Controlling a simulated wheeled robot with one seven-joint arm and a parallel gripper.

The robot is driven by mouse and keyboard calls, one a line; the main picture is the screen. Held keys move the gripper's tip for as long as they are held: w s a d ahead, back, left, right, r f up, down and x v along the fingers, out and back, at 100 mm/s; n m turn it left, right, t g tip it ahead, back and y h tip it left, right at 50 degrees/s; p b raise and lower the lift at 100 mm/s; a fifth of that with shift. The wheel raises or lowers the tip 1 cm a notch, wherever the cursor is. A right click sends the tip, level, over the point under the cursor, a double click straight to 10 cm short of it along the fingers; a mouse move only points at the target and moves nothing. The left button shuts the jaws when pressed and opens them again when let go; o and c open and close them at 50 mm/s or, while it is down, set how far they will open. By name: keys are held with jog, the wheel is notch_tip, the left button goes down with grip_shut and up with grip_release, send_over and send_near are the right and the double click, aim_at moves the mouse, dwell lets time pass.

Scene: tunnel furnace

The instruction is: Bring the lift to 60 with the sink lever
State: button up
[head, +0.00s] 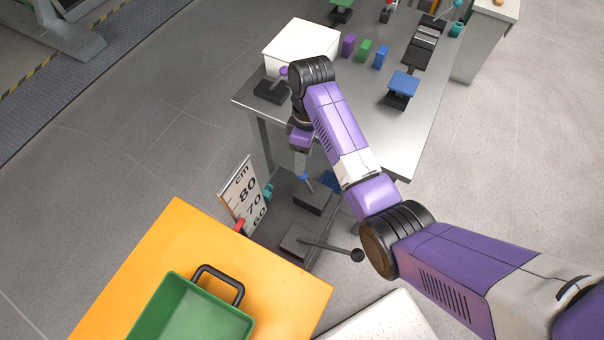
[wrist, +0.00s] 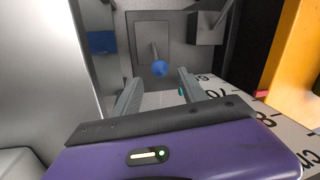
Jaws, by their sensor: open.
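The lift's orange platform (head: 175,255) carries a green crate. A white cm scale (head: 240,190) beside it reads 80, 70, 60 downward. A red pointer (head: 239,226) is at its lower left edge and a teal marker (head: 267,191) at its right; exact readings are unclear. A lever with a blue knob (wrist: 160,68) stands on a grey plate. Another lever has a black knob (head: 358,255). No label shows which is the sink lever. My gripper (head: 303,172) is open and points down above the blue knob, which appears ahead between the fingertips (wrist: 158,80), apparently clear of them.
A metal table (head: 400,150) with a white box (head: 301,45) and small coloured blocks stands behind my gripper. A blue block (wrist: 102,42) sits left of the lever in the wrist view. A pale surface (head: 385,320) lies in front; grey floor is open at left.

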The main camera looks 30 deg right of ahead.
aim_at(307, 183)
jog(key=f, duration=0.5)
jog(key=s+a+f, duration=0.1)
jog(key=f, duration=0.1)
jog(key=shift+f, duration=0.15)
grip_shut()
dwell(1.2)
